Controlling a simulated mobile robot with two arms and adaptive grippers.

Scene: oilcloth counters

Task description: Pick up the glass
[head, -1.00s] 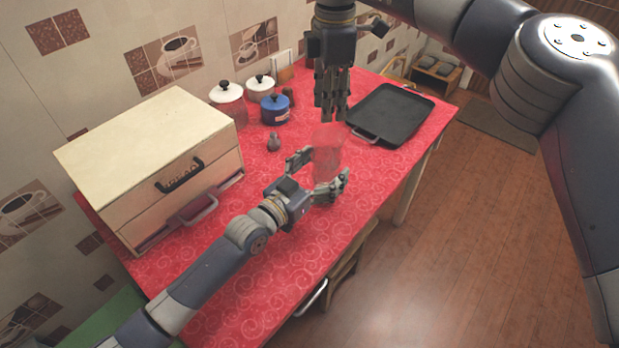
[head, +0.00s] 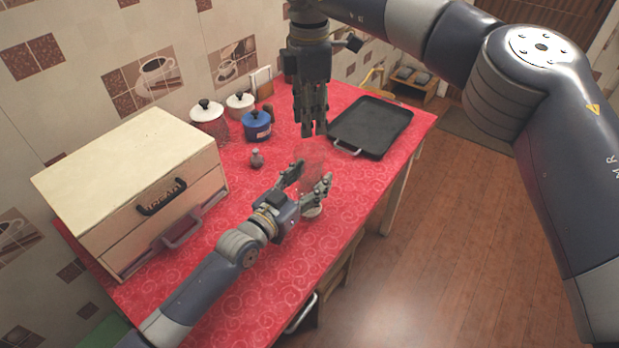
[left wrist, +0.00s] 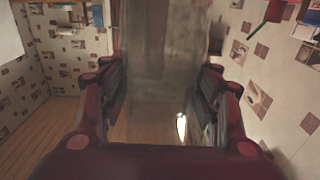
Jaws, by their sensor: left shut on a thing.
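The glass (head: 311,157) is clear and hard to see against the red cloth in the head view. My left gripper (head: 313,179) is shut on it, with one finger on each side. In the left wrist view the glass (left wrist: 165,65) fills the space between the fingers, and the wall and floor show blurred through it. The glass looks upright; I cannot tell whether its base touches the counter. My right gripper (head: 311,131) hangs pointing down behind the glass, empty; its fingers are close together and their opening is unclear.
A black tray (head: 374,126) lies right of my right gripper. A wooden bread box (head: 130,180) stands at the left. Two white-lidded pots, a blue pot (head: 257,125) and a small shaker (head: 257,158) stand at the back. The red cloth (head: 265,300) is clear in front.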

